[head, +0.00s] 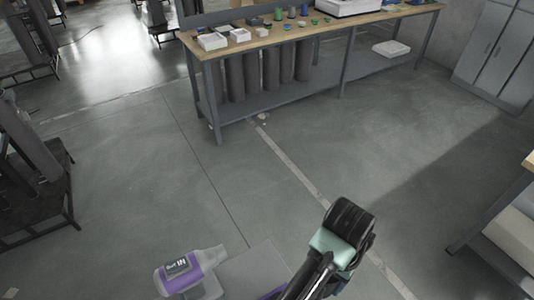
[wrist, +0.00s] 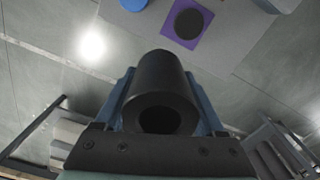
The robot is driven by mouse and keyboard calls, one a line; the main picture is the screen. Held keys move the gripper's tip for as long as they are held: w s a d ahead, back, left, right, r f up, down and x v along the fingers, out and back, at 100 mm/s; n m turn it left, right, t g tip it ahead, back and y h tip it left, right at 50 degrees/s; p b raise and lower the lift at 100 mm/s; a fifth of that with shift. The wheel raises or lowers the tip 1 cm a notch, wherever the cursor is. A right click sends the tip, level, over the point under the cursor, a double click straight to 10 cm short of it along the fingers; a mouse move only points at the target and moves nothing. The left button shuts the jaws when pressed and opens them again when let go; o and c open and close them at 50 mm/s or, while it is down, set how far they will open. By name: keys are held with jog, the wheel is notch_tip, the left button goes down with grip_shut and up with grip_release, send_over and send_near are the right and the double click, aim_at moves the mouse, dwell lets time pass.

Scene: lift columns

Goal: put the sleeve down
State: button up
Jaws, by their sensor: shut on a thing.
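The sleeve is a black hollow cylinder (head: 351,215). In the wrist view the sleeve (wrist: 158,80) sits between the two blue-grey fingers, with its open end towards the camera. My gripper (head: 343,238) is shut on it and holds it up at the lower middle of the head view. In the wrist view my gripper (wrist: 163,98) has a finger on each side of the sleeve. Ahead of the sleeve, a purple square (wrist: 200,33) with a dark round piece (wrist: 188,23) on it lies on a grey surface (wrist: 245,28). The sleeve's far end is hidden.
A bottle with a purple lower part (head: 188,270) is beside a grey surface (head: 258,268) at the bottom. A workbench (head: 280,36) with small parts on top and dark cylinders (head: 270,70) beneath stands at the back. The middle floor is clear. Another bench (head: 500,215) is at right.

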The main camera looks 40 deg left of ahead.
jog(key=s+a+f+p, duration=0.1)
jog(key=s+a+f, duration=0.35)
jog(key=s, duration=0.35)
jog(key=s+a+f, duration=0.3)
jog(key=s+a, duration=0.3)
jog(key=s, duration=0.3)
jog(key=f, duration=0.4)
jog(key=shift+a+f, duration=0.25)
jog(key=shift+a, duration=0.1)
jog(key=shift+f+p, duration=0.3)
jog(key=shift+f, duration=2.25)
jog(key=shift+f, duration=0.15)
jog(key=o, duration=1.5)
notch_tip(320, 180, up, 12)
jog(key=shift+r, duration=0.1)
